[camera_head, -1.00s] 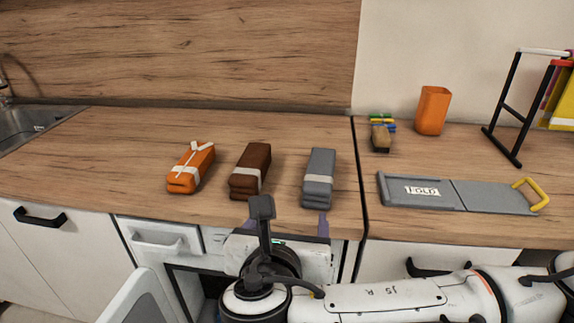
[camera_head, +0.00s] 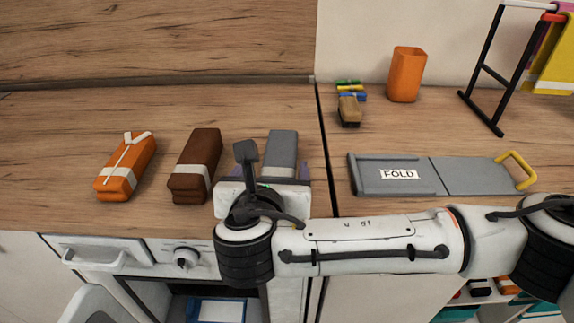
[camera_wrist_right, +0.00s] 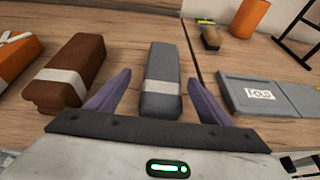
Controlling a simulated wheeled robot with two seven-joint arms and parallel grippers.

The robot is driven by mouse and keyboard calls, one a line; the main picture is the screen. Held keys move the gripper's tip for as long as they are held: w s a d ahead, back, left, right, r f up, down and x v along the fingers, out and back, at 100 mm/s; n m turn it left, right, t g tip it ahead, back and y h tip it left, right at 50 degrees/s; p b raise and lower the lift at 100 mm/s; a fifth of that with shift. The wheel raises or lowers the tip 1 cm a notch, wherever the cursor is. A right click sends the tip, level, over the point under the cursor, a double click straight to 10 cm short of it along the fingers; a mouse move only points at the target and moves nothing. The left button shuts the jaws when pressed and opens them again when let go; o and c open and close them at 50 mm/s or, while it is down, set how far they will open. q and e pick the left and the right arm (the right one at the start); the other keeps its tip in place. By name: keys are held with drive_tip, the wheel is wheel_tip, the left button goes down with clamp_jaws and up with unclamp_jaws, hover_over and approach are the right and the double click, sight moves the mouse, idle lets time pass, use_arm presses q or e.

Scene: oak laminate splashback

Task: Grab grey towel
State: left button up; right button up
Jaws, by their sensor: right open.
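The grey towel (camera_head: 283,148) is a folded bundle with a pale band, lying on the wooden counter to the right of the brown towel. It also shows in the right wrist view (camera_wrist_right: 160,104). My right gripper (camera_wrist_right: 160,95) is open, with one purple finger on each side of the grey towel's near end. I cannot tell whether the fingers touch it. In the head view my right gripper (camera_head: 272,172) hides the towel's near end. My left gripper is not in view.
A brown towel (camera_head: 195,168) and an orange towel (camera_head: 127,167) lie to the left. A grey folding board (camera_head: 470,175) marked FOLD is to the right. Behind it are a brush (camera_head: 349,112), an orange cup (camera_head: 406,75) and a black rack (camera_head: 493,75).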

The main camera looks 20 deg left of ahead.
sight(280, 159)
drive_tip(key=x, duration=0.7)
drive_tip(key=shift+w+d+f, duration=0.15)
drive_tip(key=shift+d+f, duration=0.05)
drive_tip(key=c, duration=1.2)
drive_tip(key=shift+r, duration=0.1)
drive_tip(key=shift+c, duration=0.2)
